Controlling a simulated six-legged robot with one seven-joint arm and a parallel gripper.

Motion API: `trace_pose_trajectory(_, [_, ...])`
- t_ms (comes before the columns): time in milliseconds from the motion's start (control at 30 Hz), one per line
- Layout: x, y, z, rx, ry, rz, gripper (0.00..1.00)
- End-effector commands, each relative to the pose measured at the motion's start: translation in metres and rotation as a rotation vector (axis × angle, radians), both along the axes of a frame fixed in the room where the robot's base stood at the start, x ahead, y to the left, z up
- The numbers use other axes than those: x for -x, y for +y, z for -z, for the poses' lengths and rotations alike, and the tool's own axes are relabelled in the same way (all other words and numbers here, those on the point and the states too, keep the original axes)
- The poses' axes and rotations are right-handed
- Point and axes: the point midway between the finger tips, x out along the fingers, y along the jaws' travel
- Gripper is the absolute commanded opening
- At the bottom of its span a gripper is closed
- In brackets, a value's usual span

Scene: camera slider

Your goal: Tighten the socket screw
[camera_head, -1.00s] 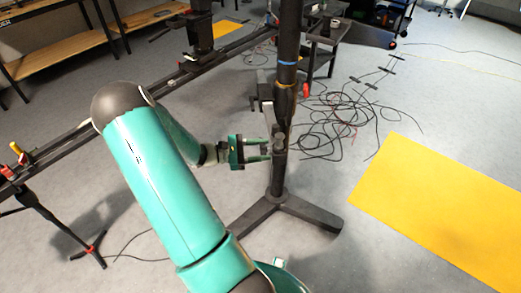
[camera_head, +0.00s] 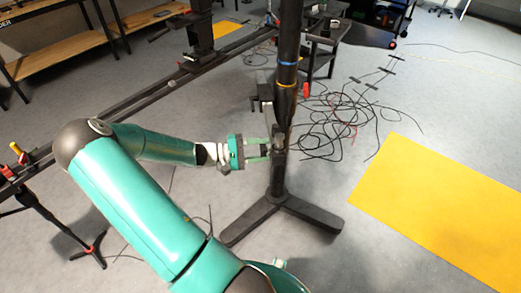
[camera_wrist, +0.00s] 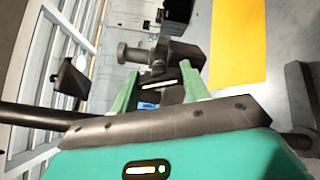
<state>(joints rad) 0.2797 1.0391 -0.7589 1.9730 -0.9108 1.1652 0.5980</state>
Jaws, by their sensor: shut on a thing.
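The dark upright stand (camera_head: 287,75) rises in the middle of the head view, with blue and yellow bands. A dark socket-screw fitting (camera_head: 279,143) sits low on its pole. My gripper (camera_head: 268,150) reaches it from the left, with its two green fingers around a small dark part there. In the wrist view my gripper (camera_wrist: 160,92) has its fingers either side of this dark part, the socket screw (camera_wrist: 168,93), and is shut on it. A grey round knob (camera_wrist: 131,54) and a dark block stand just beyond the fingertips. The screw's head is mostly hidden.
A long slider rail (camera_head: 130,100) crosses at the left, on a stand with red fittings. The stand's splayed feet (camera_head: 310,212) spread on the floor. Tangled cables (camera_head: 330,125) lie behind the pole. A yellow mat (camera_head: 440,210) lies at the right.

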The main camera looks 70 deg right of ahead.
Motion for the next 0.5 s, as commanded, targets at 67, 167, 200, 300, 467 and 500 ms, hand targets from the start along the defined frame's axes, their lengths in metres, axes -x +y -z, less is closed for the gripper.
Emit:
trace_pose_trajectory(67, [-0.0019,0.0001,0.0,0.068,-0.028,-0.004,0.23])
trace_pose_trajectory(167, [-0.0021,0.0,-0.0001,0.156,-0.064,-0.005,0.23])
trace_pose_trajectory(200, [-0.0021,-0.0001,-0.0001,0.19,-0.079,-0.004,0.23])
trace_pose_trajectory(300, [-0.0021,0.0,-0.0002,0.279,-0.115,-0.005,0.23])
trace_pose_trajectory(467, [-0.0022,-0.0001,-0.0005,0.418,-0.174,-0.006,0.23])
trace_pose_trajectory(500, [-0.002,-0.0003,-0.0006,0.453,-0.189,-0.005,0.23])
